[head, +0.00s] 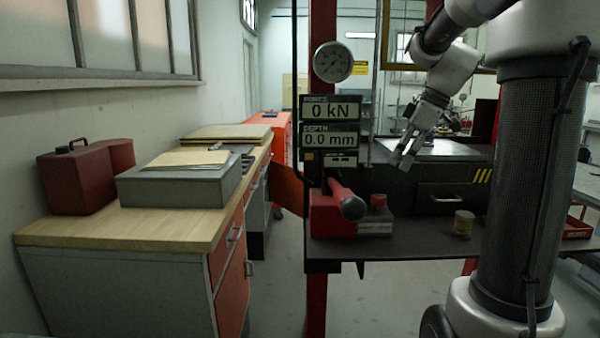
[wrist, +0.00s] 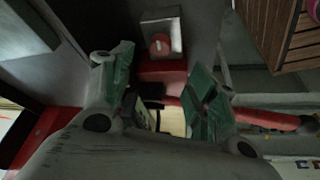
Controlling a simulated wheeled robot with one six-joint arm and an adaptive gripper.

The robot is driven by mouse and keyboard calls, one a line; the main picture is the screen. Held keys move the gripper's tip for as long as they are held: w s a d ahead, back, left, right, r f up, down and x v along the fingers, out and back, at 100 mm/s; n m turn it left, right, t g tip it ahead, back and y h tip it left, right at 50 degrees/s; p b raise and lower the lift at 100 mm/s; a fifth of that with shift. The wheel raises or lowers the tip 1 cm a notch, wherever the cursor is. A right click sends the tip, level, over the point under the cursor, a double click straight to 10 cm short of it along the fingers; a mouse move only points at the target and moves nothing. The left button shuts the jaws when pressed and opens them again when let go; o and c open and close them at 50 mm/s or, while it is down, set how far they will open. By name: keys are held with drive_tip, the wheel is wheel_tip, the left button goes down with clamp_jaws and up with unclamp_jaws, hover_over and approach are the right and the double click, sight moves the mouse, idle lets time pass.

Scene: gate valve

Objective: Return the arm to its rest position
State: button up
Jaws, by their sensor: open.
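My gripper (head: 404,158) hangs at the end of my arm, pointing down, above the dark bench in the head view. It appears right of the display panel and above the red-button box. In the wrist view its two green-padded fingers (wrist: 160,92) stand apart with nothing held between them. The red lever (head: 346,200) with a dark round end sticks out below the displays; a red bar, seemingly this lever, shows beyond the right finger in the wrist view (wrist: 265,118). The red-button box (head: 376,222) sits beside the lever, and shows beyond the fingers in the wrist view (wrist: 161,32).
The display panel (head: 331,123) reads 0 kN and 0.0 mm, under a round gauge (head: 333,62). A small jar (head: 463,223) stands on the dark bench (head: 420,243). A wooden-topped cabinet (head: 130,232) is at left. Floor shows between the cabinet and the press.

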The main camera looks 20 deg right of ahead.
drive_tip(key=s+a+f+m+h, duration=0.1)
drive_tip(key=s+a+f+m, duration=0.1)
drive_tip(key=s, duration=0.5)
drive_tip(key=s+a+f+m+t+h, duration=0.1)
drive_tip(key=s+a+f+m, duration=0.1)
drive_tip(key=s, duration=0.5)
drive_tip(key=s+a+f+m+h, duration=0.1)
drive_tip(key=s+a+f+m, duration=0.2)
drive_tip(key=s, duration=0.4)
drive_tip(key=shift+a+m, duration=0.85)
drive_tip(key=shift+m, duration=0.45)
